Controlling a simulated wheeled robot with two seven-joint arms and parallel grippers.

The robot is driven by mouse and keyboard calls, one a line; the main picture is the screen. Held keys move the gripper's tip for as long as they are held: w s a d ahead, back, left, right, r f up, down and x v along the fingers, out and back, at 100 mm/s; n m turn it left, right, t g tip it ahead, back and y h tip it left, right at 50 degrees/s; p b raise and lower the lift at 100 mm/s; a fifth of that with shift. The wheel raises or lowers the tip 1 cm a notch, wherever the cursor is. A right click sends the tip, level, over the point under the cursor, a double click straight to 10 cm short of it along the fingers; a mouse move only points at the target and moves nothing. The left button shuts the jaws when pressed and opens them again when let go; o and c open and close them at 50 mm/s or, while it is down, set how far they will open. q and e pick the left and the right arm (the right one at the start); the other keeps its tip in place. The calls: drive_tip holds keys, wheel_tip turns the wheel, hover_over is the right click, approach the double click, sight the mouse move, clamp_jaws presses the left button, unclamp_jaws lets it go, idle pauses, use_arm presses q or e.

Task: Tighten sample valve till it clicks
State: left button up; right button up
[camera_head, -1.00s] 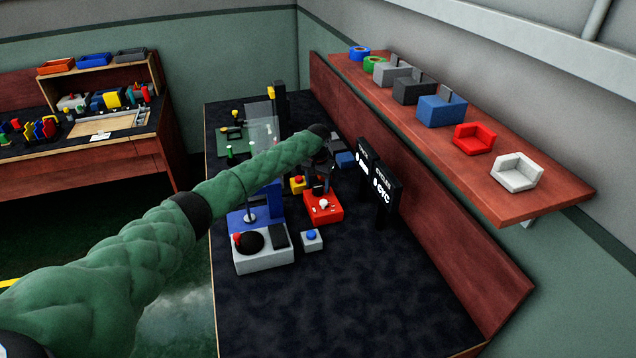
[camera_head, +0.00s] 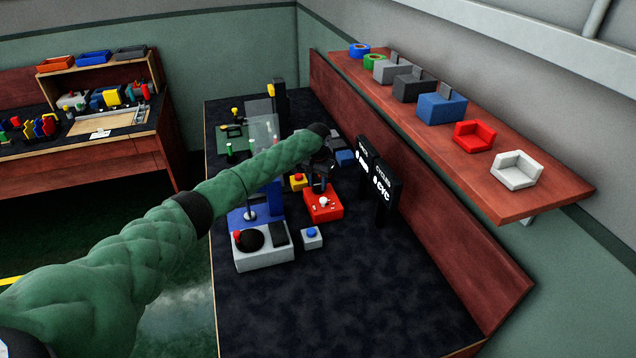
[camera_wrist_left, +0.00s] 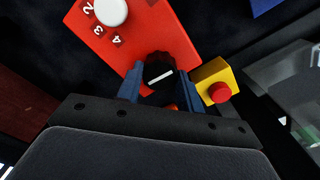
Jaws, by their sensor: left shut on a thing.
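A red box (camera_head: 322,208) stands on the dark bench with a white knob (camera_head: 324,201) on its top. In the left wrist view the red box (camera_wrist_left: 150,32) shows the white knob (camera_wrist_left: 111,11) beside printed numbers. A black round knob (camera_wrist_left: 159,69) with a white pointer line sits at the box's near end. My left gripper (camera_wrist_left: 160,78) has its blue fingers on both sides of this black knob, shut on it. In the head view my left gripper (camera_head: 320,184) is over the back of the red box and hides the black knob. My right gripper is not in view.
A yellow box with a red button (camera_wrist_left: 219,92) stands close beside the left gripper. A grey box with a black dome (camera_head: 262,258) and a small blue-button box (camera_head: 311,238) are nearer. Two black display signs (camera_head: 381,180) stand to the right. The front bench is clear.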

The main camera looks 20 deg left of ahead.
use_arm(q)
drive_tip(key=m, duration=0.3)
drive_tip(key=shift+m, duration=1.1)
drive_tip(key=shift+r+m, duration=0.1)
drive_tip(key=shift+m, duration=1.1)
drive_tip(key=shift+w+m+b, duration=0.1)
drive_tip(key=shift+m+b, duration=0.25)
drive_tip(key=shift+m, duration=1.35)
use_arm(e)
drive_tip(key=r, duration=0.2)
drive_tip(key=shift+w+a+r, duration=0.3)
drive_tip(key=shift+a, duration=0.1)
use_arm(q)
drive_tip(key=shift+r, duration=0.1)
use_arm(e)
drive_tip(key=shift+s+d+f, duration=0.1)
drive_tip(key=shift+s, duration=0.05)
use_arm(q)
drive_tip(key=o, duration=0.8)
drive_tip(key=shift+o, duration=1)
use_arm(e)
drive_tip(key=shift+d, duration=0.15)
